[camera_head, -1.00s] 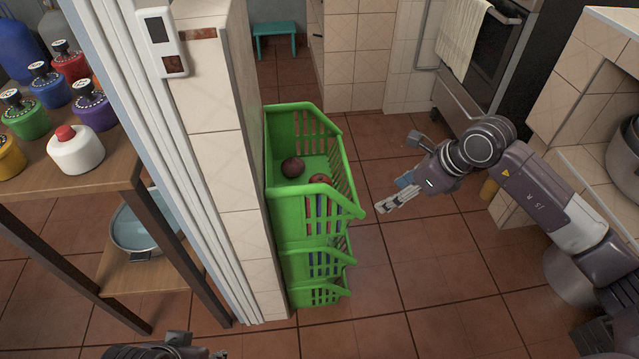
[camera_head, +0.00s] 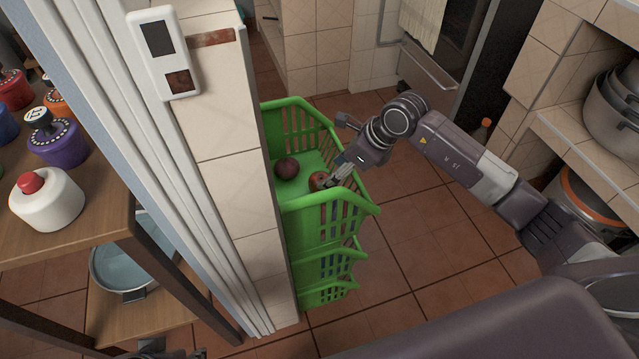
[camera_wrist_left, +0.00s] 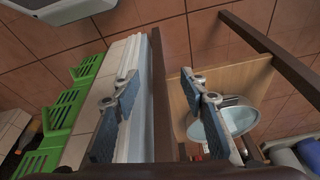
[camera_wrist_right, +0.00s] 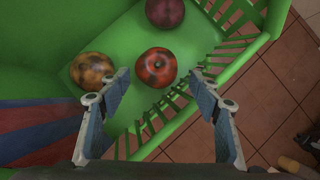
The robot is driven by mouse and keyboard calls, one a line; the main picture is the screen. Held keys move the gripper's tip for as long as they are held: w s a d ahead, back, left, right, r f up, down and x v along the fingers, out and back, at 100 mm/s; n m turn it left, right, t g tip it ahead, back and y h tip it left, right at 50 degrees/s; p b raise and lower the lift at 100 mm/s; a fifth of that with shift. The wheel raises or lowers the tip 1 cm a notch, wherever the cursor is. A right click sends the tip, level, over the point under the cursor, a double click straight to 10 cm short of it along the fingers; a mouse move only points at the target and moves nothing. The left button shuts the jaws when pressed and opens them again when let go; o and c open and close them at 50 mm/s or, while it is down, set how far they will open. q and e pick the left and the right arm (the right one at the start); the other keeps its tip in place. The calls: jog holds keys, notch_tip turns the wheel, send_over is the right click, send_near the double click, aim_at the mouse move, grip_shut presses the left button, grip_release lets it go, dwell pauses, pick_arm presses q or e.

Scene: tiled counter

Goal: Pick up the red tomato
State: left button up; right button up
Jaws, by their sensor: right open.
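The red tomato (camera_wrist_right: 156,67) lies in the top green basket (camera_wrist_right: 205,40), ahead of and between the fingers of my right gripper (camera_wrist_right: 156,95), which is open and apart from it. In the head view the tomato (camera_head: 318,180) is at my right fingertips (camera_head: 333,178), inside the basket's right side. A dark purplish round item (camera_wrist_right: 165,12) and a mottled yellow-brown one (camera_wrist_right: 91,70) lie beside it. My left gripper (camera_wrist_left: 160,85) is open and empty, near the wall edge and wooden shelf.
Green baskets (camera_head: 335,225) are stacked against the tiled wall end (camera_head: 225,150). A shelf with bottles (camera_head: 48,200) and a blue basin (camera_head: 125,268) stands left. The basket's slatted side (camera_wrist_right: 235,45) rises right of the tomato. Floor right of the stack is clear.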

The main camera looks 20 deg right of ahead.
jog(key=shift+x, duration=0.8)
jog(key=x, duration=0.1)
jog(key=b+x, duration=0.1)
jog(key=x, duration=0.1)
jog(key=shift+s+a+f, duration=0.15)
jog(key=shift+a+f, duration=0.05)
jog(key=shift+f, duration=0.05)
jog(key=shift+w+a+f, duration=0.25)
jog(key=shift+w+f, duration=0.05)
jog(key=shift+f, duration=0.25)
jog(key=shift+w+f, duration=0.1)
pick_arm(q)
jog(key=shift+t, duration=0.9)
jog(key=w, duration=0.2)
jog(key=w+d, duration=0.1)
jog(key=w, duration=0.1)
jog(key=shift+f, duration=0.1)
pick_arm(e)
jog(key=c, duration=1)
